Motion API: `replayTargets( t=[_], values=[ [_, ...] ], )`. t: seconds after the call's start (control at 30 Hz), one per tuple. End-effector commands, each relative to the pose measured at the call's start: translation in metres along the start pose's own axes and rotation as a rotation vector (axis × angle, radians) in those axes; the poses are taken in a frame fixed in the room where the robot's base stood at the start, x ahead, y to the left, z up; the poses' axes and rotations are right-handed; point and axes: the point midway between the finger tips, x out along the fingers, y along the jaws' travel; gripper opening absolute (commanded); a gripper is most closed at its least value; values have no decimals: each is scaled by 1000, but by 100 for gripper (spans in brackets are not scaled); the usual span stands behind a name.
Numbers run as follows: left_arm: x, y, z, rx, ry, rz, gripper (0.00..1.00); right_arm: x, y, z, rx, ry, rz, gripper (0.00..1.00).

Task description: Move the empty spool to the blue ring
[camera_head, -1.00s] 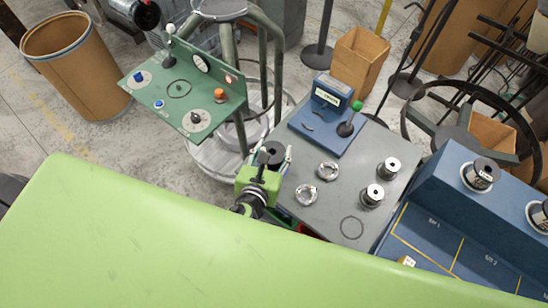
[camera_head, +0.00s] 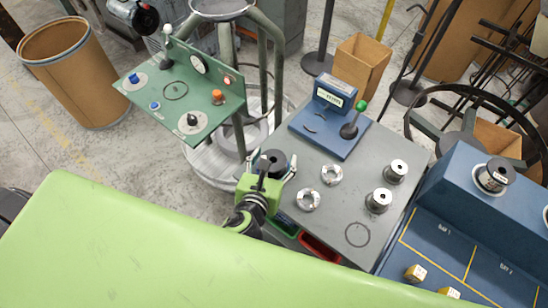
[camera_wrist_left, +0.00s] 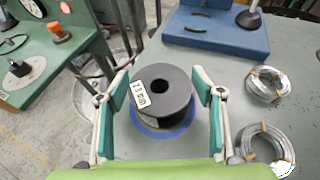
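A dark grey spool (camera_wrist_left: 163,92) with a white size label stands upright on the blue ring (camera_wrist_left: 166,133) on the grey bench. In the head view the spool (camera_head: 272,161) shows only partly, behind my left gripper. My left gripper (camera_wrist_left: 162,88) has its teal-padded fingers on either side of the spool, very close to its rim. They look spread, with the pads beside it rather than clearly pressed on it; contact is hard to judge. The ring is partly hidden under the spool. My right gripper is not in view.
Two wire coils (camera_head: 309,199) and two metal spools (camera_head: 379,200) stand on the bench (camera_head: 330,222) to the right. A blue device (camera_head: 333,112) with a green-knobbed lever is behind. A green control panel (camera_head: 185,95) is left; a blue bay rack (camera_head: 450,245) is right.

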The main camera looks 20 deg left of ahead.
Motion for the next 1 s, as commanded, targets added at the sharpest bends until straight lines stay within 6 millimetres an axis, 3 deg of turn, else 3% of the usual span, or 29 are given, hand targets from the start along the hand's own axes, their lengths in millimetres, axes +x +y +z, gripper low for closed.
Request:
replayTargets(
  t=[0.43, 0.8, 1.0],
  values=[
    [-8, 0, 2, 0, 1, -1, 62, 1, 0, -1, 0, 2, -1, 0],
    [-82, 0, -1, -1, 3, -2, 62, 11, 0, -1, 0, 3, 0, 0],
    [-111, 0, 1, -1, 1, -1, 62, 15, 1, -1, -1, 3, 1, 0]
  ],
)
